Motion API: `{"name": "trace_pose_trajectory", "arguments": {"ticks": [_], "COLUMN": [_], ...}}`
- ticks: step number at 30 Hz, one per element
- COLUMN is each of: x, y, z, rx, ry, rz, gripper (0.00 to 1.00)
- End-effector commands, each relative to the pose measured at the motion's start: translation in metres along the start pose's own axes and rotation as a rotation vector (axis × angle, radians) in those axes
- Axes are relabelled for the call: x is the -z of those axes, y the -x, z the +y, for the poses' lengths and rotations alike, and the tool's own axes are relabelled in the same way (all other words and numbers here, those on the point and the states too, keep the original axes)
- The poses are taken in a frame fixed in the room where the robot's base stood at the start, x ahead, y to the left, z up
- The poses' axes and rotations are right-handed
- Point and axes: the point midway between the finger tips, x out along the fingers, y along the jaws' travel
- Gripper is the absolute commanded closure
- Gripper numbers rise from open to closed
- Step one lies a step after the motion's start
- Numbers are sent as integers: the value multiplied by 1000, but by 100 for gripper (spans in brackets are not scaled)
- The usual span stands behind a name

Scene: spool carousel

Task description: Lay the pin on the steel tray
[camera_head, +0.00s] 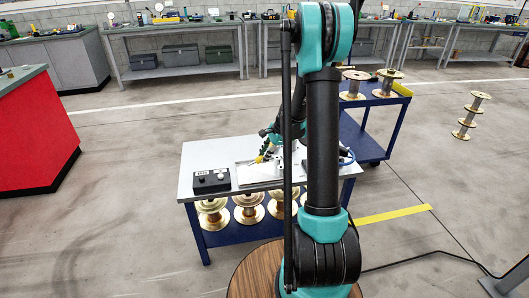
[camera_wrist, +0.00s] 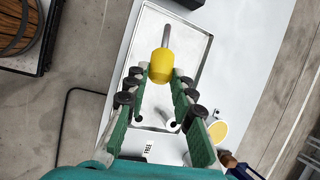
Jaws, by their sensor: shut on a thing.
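The pin (camera_wrist: 162,66) has a yellow handle and a grey metal shank pointing away from my gripper. My gripper (camera_wrist: 161,78), with green ribbed fingers, is shut on the yellow handle. In the wrist view the pin is over the steel tray (camera_wrist: 207,48), a shallow rectangular tray with a raised rim. I cannot tell how high it is above the tray floor. In the head view, the tray (camera_head: 237,178) lies on the pale bench top, partly hidden by my arm. A small yellow spot of the pin (camera_head: 260,158) shows there beside my gripper.
A black control box (camera_head: 211,181) stands on the left of the bench (camera_head: 196,160). A grey cylindrical part (camera_wrist: 172,125) and a yellow round part (camera_wrist: 218,131) show near my fingers. Gold spools (camera_head: 249,207) sit on the shelf below. A blue cart (camera_head: 362,140) stands behind right.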

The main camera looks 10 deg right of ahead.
Motion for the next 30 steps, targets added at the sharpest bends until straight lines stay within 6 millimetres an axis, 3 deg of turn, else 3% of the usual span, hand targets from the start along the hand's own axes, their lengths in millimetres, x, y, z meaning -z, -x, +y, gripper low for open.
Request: {"name": "trace_pose_trajectory", "arguments": {"ticks": [18,30], "x": [19,22], "y": [-49,-58], "z": [12,15], "rx": [0,0], "ry": [2,3], "rz": [1,1], "gripper": [100,100]}}
